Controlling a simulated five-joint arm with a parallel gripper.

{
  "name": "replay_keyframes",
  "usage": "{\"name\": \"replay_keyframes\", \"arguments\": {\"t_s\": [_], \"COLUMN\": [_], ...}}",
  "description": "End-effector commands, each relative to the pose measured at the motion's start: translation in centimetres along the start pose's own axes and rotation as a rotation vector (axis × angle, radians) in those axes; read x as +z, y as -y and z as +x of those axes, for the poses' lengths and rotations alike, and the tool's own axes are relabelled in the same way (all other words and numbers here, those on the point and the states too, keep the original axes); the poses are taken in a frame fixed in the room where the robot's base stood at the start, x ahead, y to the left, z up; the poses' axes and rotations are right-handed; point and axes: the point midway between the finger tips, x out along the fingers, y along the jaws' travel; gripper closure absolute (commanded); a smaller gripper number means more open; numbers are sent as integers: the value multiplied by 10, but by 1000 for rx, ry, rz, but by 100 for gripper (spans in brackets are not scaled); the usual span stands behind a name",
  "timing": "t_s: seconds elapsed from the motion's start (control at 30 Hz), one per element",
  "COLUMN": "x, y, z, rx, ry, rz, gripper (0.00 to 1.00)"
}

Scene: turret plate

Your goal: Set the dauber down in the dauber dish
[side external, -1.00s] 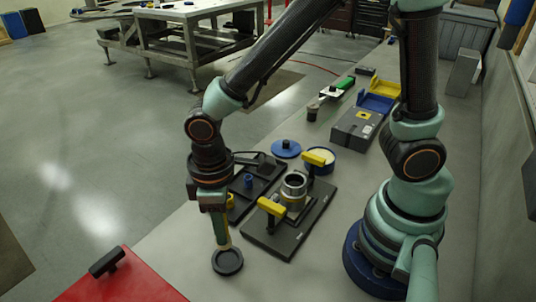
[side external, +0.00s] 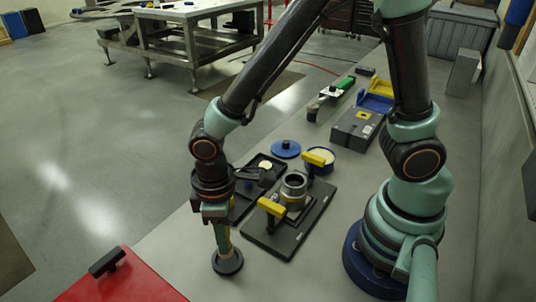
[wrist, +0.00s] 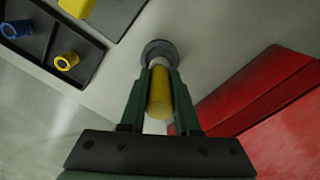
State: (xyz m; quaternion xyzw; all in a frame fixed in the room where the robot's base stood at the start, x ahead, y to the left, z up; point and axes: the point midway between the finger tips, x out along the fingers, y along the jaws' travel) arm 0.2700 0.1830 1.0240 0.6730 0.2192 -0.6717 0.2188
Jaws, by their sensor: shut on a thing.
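The dauber (wrist: 159,95) has a yellow handle and a pale collar at its far end. My gripper (side external: 221,240) is shut on it, with a green finger on each side of the handle in the wrist view (wrist: 160,82). The dauber dish (side external: 226,265) is a small dark round dish on the grey bench. It also shows in the wrist view (wrist: 159,47) at the far end of the dauber. The dauber's lower end is at the dish and hides part of its inside; I cannot tell whether it touches the bottom.
A red box or lid (side external: 118,282) with a black handle stands at the front left. A dark tray (side external: 245,205) with small blue and yellow parts, and a dark plate (side external: 270,240) with a metal ring and yellow handles, lie behind the dish. Bench right of the dish is clear.

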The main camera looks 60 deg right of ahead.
Motion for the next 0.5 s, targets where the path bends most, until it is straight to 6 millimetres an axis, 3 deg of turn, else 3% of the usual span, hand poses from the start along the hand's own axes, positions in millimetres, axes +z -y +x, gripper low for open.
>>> {"name": "replay_keyframes", "arguments": {"t_s": [0.5], "x": [0], "y": [0], "z": [11], "rx": [0], "ry": [0], "rz": [0], "gripper": [100]}}
